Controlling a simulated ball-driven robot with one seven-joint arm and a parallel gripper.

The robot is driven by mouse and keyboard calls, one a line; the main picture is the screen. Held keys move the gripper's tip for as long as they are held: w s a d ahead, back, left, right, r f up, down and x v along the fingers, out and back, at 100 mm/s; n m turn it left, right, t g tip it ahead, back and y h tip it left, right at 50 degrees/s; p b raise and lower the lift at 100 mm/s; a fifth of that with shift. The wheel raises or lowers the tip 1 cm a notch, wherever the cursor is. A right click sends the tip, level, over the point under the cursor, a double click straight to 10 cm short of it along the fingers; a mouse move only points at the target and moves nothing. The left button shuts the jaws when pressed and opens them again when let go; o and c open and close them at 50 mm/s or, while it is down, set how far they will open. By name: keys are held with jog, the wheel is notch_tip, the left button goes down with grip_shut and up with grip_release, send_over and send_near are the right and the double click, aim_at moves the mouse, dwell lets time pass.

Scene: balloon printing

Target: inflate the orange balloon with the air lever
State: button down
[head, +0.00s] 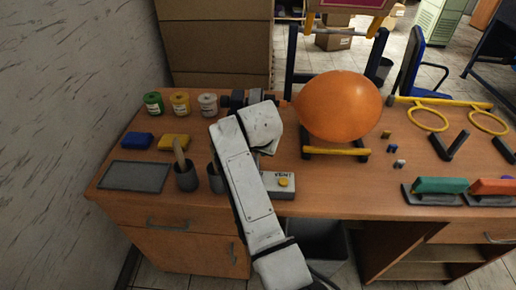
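The large round orange balloon (338,106) is inflated. It sits at the back middle of the desk, above a yellow-and-black stand (338,152), with its neck pointing left. Dark fittings (238,98) show behind my wrist, left of the balloon neck; I cannot tell which parts they are. My arm reaches from the front over the desk, and its white wrist is left of the balloon. It hides my gripper's fingertips, and I cannot make out the air lever.
A print button box (281,185) is right of my forearm. Paint jars (181,103), sponges (137,139), a dark tray (135,177) and brush cups (186,178) are at left.

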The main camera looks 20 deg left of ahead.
jog(key=shift+w, duration=0.15)
dwell(0.4)
jog(key=c, duration=0.8)
grip_release()
jog(key=shift+f, duration=0.1)
jog(key=b+v, duration=0.1)
jog(key=v, duration=0.9)
jog(key=shift+r, duration=0.4)
